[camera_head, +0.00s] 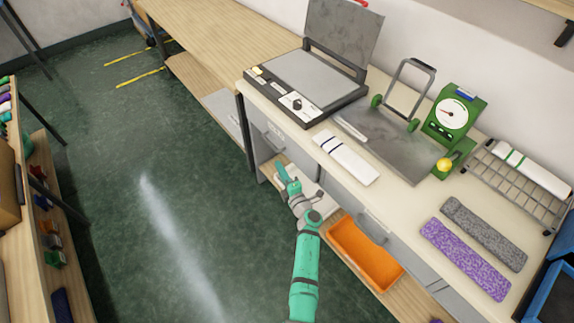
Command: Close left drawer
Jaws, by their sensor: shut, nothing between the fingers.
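The left drawer (266,140) shows as a grey front under the left part of the cream counter. It looks about level with the counter's front, but I cannot tell whether a small gap remains. My gripper (282,171) is shut and empty, just below and in front of this drawer. I cannot tell whether it touches the front. A second grey drawer (366,222) with a bar handle is further right, partly beside my arm.
An orange bin (365,254) sits on the low shelf under the right drawer. The counter holds a flat press with a raised lid (305,85), a green dial scale (451,114), a wire rack (515,188) and knitted strips (465,258).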

